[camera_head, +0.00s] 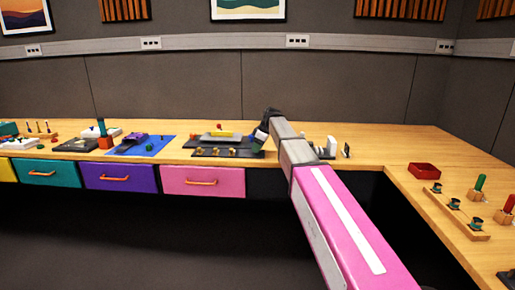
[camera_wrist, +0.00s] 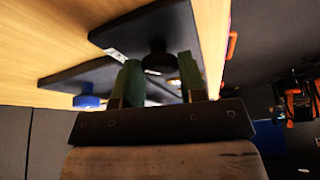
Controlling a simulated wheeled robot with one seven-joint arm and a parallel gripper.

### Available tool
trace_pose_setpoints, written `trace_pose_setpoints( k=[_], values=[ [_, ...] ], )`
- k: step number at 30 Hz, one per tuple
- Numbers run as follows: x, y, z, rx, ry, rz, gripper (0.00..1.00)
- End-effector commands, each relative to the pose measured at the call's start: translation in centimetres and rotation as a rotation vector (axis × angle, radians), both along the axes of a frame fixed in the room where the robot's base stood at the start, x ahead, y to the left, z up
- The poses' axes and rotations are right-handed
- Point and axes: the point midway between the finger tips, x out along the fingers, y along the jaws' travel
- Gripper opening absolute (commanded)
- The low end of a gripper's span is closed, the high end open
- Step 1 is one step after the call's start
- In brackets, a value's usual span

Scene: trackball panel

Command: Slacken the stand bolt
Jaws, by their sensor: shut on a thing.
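In the wrist view a dark round bolt (camera_wrist: 157,62) sticks out from a dark flat stand plate (camera_wrist: 140,28) above the wooden worktop. My gripper (camera_wrist: 159,68) has its two green fingers on either side of this bolt and is shut on it. A second dark plate (camera_wrist: 75,76) with a blue knob (camera_wrist: 88,101) lies to the left of the fingers. In the head view my gripper (camera_head: 262,134) is at the worktop, at the right end of a dark panel. My arm hides the bolt there.
Left of my gripper in the head view stands a dark panel (camera_head: 210,153) with several yellow knobs. A blue mat (camera_head: 153,146) lies farther left. A small white object (camera_head: 332,146) stands right of my arm. A red tray (camera_head: 424,170) is on the right worktop. Drawers (camera_head: 203,181) front the bench.

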Motion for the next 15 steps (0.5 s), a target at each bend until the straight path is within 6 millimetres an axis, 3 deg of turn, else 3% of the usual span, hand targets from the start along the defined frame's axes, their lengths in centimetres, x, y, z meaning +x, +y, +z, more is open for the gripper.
trace_pose_setpoints(
  k=[14,15],
  values=[
    [-0.01,-0.03,0.01,-0.001,0.0,0.013,0.14],
    [0.0,-0.03,0.0,-0.001,0.0,0.013,0.47]
  ],
)
